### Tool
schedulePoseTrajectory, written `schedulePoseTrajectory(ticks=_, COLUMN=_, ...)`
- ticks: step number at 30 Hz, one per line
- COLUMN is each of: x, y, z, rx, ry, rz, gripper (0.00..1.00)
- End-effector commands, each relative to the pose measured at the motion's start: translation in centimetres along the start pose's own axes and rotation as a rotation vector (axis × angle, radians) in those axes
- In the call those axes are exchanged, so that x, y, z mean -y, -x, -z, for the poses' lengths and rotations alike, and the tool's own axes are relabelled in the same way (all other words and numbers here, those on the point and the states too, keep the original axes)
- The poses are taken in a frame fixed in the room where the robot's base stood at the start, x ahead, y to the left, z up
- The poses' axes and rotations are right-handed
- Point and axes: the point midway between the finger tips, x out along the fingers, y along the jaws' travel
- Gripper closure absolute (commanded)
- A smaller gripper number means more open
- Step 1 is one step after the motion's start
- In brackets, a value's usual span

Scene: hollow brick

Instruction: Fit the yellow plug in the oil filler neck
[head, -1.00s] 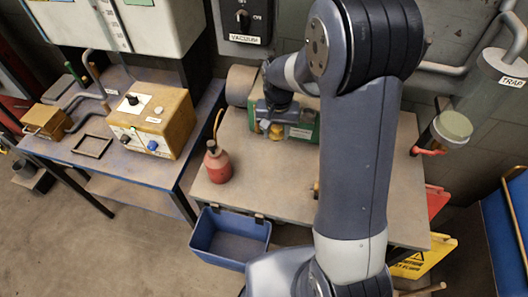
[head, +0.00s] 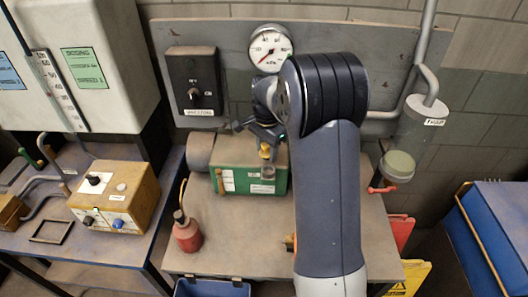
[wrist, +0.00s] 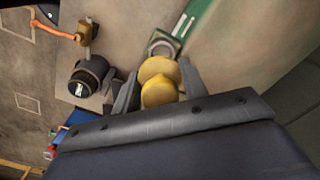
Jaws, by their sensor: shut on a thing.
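The yellow plug (head: 264,150) is held in my gripper (head: 265,145), above the green pump body (head: 235,180). The grey oil filler neck (head: 268,173) stands at the pump's right end, a little below the plug in the head view. In the wrist view my gripper's two fingers are shut on the plug (wrist: 160,85), one on each side. The neck's round rim (wrist: 161,46) shows just beyond the plug, partly hidden by it. The plug looks apart from the neck.
A red oil can (head: 187,233) stands on the bench (head: 235,225), left of my arm. A gauge (head: 270,47) and vacuum switch box (head: 194,82) are on the back panel. A glass trap (head: 405,140) hangs at right.

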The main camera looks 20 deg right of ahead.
Motion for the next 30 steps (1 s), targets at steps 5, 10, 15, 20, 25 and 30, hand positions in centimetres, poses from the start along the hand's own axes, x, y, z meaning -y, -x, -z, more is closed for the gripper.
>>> schedulePoseTrajectory(ticks=5, x=0.1, y=-0.9, z=0.5, rx=-0.004, ry=-0.007, rz=0.009, gripper=0.84)
schedulePoseTrajectory(ticks=10, x=0.1, y=-3.1, z=0.3, rx=-0.002, ry=-0.004, rz=0.006, gripper=0.84)
schedulePoseTrajectory(ticks=15, x=0.1, y=-5.0, z=0.2, rx=-0.002, ry=-0.003, rz=0.005, gripper=0.84)
schedulePoseTrajectory(ticks=20, x=0.1, y=-4.6, z=0.2, rx=-0.002, ry=-0.002, rz=0.005, gripper=0.84)
schedulePoseTrajectory(ticks=25, x=0.1, y=-4.7, z=0.2, rx=-0.001, ry=-0.001, rz=0.004, gripper=0.84)
schedulePoseTrajectory(ticks=30, x=0.0, y=-5.2, z=0.1, rx=-0.001, ry=-0.001, rz=0.004, gripper=0.84)
